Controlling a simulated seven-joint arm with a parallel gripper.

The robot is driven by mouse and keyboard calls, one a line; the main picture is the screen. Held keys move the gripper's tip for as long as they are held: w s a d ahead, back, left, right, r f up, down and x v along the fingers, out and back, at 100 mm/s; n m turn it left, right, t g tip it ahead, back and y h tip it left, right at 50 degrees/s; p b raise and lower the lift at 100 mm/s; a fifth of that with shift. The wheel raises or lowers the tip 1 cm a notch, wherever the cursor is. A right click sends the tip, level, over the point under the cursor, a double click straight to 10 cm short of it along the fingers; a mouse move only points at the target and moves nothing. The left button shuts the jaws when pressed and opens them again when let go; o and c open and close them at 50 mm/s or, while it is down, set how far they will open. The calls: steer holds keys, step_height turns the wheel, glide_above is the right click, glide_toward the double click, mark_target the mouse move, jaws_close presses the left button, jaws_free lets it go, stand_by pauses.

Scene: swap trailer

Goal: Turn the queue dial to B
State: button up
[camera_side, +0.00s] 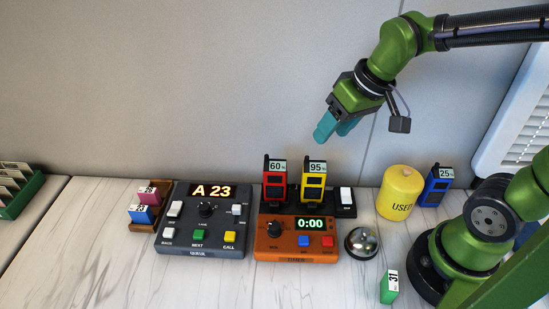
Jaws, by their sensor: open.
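The dark grey queue box (176,247) stands on the counter left of centre, its display reading A 23. Its round black dial (205,209) sits in the middle of the panel below the display; the pointer's exact direction is too small to tell. White switches (175,208) flank the dial, and white, green and yellow buttons line the front. My gripper (326,133) has teal fingers and is open and empty. It hangs high above the counter, up and to the right of the queue box, well apart from the dial.
An orange timer box (262,252) reading 0:00 stands right of the queue box. Behind it, red (275,183) and yellow (313,185) handsets stand upright. A bell (362,242), yellow USED canister (399,194), blue handset (436,186) and green tag (389,287) are right. Ticket blocks (143,214) are left.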

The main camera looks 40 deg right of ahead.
steer(key=w+a+f+n+g+y, duration=0.2)
steer(key=w+a+f+n+g, duration=0.15)
steer(key=w+a+n, duration=0.65)
steer(key=n, duration=0.5)
glide_toward(204, 206)
steer(key=shift+t+y, duration=0.35)
steer(key=shift+y, duration=0.05)
steer(key=x, duration=0.8)
steer(key=shift+s+d+f, duration=0.2)
steer(key=shift+s+f, duration=0.05)
steer(key=shift+f, duration=0.15)
jaws_close()
